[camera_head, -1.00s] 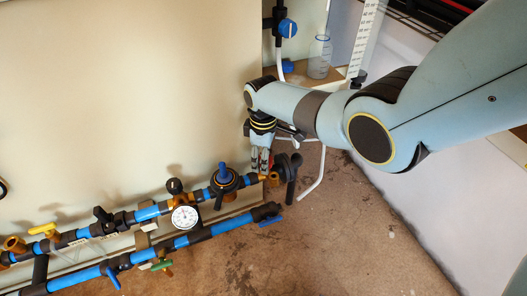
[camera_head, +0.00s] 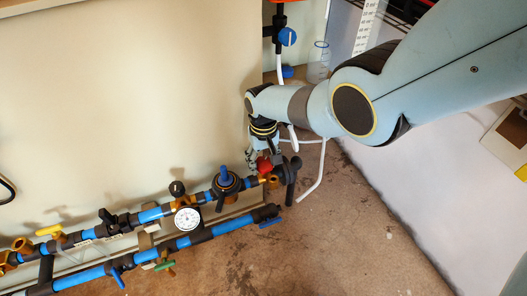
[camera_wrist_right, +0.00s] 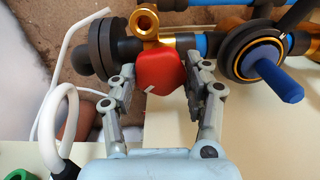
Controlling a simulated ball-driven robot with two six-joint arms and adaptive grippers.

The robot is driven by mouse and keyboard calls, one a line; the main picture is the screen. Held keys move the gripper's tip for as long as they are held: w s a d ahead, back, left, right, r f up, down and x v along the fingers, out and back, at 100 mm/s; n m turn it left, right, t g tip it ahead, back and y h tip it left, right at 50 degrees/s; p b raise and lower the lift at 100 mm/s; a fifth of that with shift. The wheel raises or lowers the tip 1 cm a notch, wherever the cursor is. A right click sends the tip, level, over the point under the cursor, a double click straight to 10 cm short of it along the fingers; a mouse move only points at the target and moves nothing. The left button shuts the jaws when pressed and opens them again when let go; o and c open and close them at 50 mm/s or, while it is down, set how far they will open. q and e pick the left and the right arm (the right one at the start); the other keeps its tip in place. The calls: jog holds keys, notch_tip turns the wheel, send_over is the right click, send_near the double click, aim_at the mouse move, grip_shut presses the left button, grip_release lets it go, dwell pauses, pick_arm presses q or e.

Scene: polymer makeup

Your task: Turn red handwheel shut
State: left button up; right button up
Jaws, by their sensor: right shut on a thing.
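The red handwheel (camera_wrist_right: 162,72) sits on a brass valve (camera_wrist_right: 158,25) at the right end of the upper pipe run. In the head view the red handwheel (camera_head: 264,166) shows just below my right wrist. My right gripper (camera_wrist_right: 162,85) has its two fingers on either side of the red handwheel and is shut on it; the right wrist view shows a small white mark on the handwheel. In the head view my right gripper (camera_head: 262,160) comes down from above onto the handwheel. My left gripper is in neither view.
A blue-stemmed black round valve (camera_wrist_right: 262,62) stands close beside the handwheel. A pressure gauge (camera_head: 187,218) and a lower blue pipe (camera_head: 200,236) run nearby. A white bent tube (camera_head: 312,185) hangs to the right of the handwheel. A beige panel (camera_head: 130,90) lies behind.

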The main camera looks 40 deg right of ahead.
jog(key=m, duration=0.3)
jog(key=shift+m, duration=1.2)
jog(key=shift+s+m, duration=0.1)
jog(key=shift+m, duration=1.1)
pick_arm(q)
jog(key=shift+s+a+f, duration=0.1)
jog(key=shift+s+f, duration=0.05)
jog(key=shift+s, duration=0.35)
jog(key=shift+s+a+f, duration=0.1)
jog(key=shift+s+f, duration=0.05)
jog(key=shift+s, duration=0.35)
pick_arm(e)
jog(key=shift+m, duration=0.4)
pick_arm(q)
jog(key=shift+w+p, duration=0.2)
jog(key=shift+p, duration=0.1)
pick_arm(e)
jog(key=o, duration=1.1)
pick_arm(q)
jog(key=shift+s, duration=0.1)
pick_arm(e)
jog(key=shift+o, duration=0.2)
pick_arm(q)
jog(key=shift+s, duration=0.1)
